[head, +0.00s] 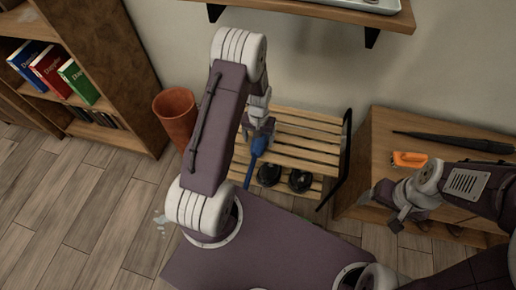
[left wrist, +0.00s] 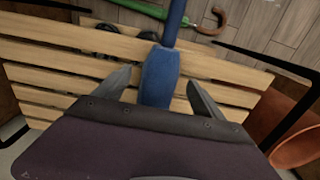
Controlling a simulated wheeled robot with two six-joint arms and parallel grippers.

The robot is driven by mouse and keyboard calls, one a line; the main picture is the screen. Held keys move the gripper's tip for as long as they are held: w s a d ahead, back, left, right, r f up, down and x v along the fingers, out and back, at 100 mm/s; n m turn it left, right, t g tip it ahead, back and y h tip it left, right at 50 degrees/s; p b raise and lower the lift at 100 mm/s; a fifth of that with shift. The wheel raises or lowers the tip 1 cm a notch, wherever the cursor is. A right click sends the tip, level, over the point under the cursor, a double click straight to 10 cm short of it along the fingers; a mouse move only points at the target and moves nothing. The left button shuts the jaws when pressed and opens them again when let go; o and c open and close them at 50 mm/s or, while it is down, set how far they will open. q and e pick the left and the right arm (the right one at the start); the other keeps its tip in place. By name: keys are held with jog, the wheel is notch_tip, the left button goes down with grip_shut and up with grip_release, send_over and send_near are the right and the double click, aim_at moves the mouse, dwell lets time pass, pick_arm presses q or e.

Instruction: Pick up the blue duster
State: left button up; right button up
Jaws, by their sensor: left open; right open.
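The blue duster (head: 257,147) lies on the slatted wooden rack (head: 310,130), its thinner handle reaching down past the front edge in the head view. In the left wrist view the duster's thick blue part (left wrist: 159,77) lies between the two fingers of my left gripper (left wrist: 160,84), with gaps visible on both sides. My left gripper (head: 261,133) is open over the duster, partly hidden by my own arm in the head view. My right gripper (head: 381,207) is open and empty, in front of the wooden cabinet on the right.
A terracotta pot (head: 176,118) stands left of the rack. Dark shoes (head: 299,181) sit on the lower shelf. The cabinet top (head: 385,140) bears an orange brush (head: 410,159) and a dark long object (head: 450,142). A bookcase (head: 105,60) stands at left; a wall shelf (head: 330,12) hangs above.

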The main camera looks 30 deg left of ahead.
aim_at(258, 142)
pick_arm(q)
notch_tip(258, 142, down, 4)
jog(key=shift+s+a+r+b, duration=0.1)
jog(key=shift+r+b, duration=0.15)
jog(key=shift+b, duration=0.25)
jog(key=shift+r, duration=0.15)
pick_arm(e)
jog(key=shift+f, duration=0.85)
pick_arm(q)
jog(key=c, duration=1.7)
jog(key=shift+o, duration=0.2)
notch_tip(258, 142, up, 5)
jog(key=p, duration=0.3)
jog(key=s+d+r+p, duration=0.3)
jog(key=d+r, duration=0.3)
jog(key=d, duration=0.5)
jog(key=shift+s+p, duration=0.25)
jog(key=shift+p, duration=0.1)
pick_arm(e)
notch_tip(258, 142, up, 6)
jog(key=shift+r, duration=0.2)
pick_arm(q)
jog(key=shift+w, duration=0.1)
